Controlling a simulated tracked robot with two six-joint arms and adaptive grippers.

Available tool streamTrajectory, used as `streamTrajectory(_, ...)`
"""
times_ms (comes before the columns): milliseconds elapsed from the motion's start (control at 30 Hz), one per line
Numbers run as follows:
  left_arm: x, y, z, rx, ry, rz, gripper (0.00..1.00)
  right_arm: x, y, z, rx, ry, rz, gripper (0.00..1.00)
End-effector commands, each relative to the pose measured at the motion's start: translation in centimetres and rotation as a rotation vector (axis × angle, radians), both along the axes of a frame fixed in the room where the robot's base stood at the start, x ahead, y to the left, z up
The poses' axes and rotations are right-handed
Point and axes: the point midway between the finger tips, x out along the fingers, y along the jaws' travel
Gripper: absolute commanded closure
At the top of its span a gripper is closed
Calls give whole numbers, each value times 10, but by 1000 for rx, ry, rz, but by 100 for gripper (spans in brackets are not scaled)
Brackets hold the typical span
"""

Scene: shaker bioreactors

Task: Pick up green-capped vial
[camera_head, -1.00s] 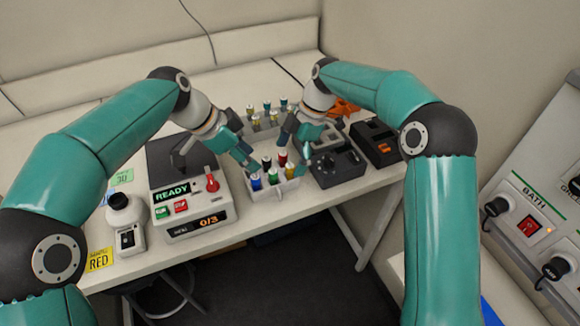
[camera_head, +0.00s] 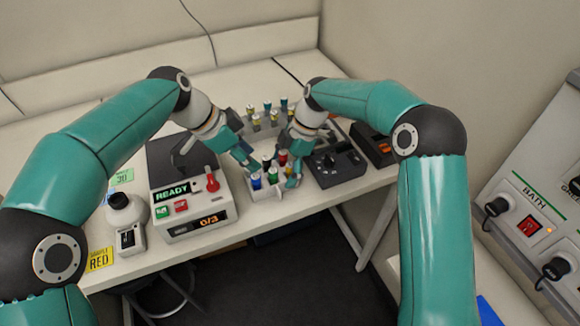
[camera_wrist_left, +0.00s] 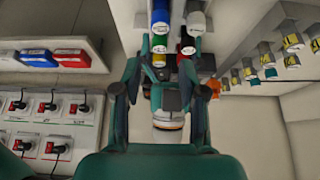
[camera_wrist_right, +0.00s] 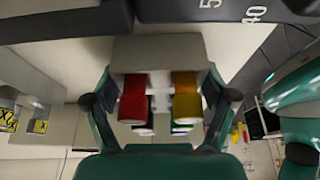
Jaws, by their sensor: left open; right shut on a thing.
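The green-capped vial (camera_head: 272,176) stands in the middle of the front row of a small white vial rack (camera_head: 272,190). In the left wrist view it (camera_wrist_left: 158,43) sits between blue-capped (camera_wrist_left: 160,16) and yellow-capped vials (camera_wrist_left: 158,60). In the right wrist view it is mostly hidden behind the yellow-capped vial (camera_wrist_right: 186,95), beside the red-capped one (camera_wrist_right: 132,98). My left gripper (camera_head: 249,163) is open and empty at the rack's left end. My right gripper (camera_head: 294,178) is at the rack's right end, its fingers on either side, apparently shut on the rack. The exact contact is hidden.
A second rack of vials (camera_head: 262,122) stands behind. A device reading READY (camera_head: 190,190) is close on the left, and a dark grey device (camera_head: 337,168) close on the right. The table's front edge is just before the rack.

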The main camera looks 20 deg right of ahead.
Motion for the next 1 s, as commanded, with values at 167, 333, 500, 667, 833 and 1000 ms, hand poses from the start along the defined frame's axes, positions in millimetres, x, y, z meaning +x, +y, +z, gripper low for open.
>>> streamTrajectory(167,0,0,0,0,0,0,58,0,0,0,0,0,0,55)
streamTrajectory(333,0,0,0,0,3,6,69,0,0,0,0,0,0,55)
streamTrajectory(500,3,0,0,0,42,101,69,0,0,0,0,0,0,55)
streamTrajectory(667,8,9,-10,35,105,307,69,0,0,0,0,0,0,55)
streamTrajectory(833,5,13,-8,73,128,530,69,0,0,0,0,0,0,55)
streamTrajectory(1000,-12,4,14,86,75,643,69,0,0,0,0,0,0,55)
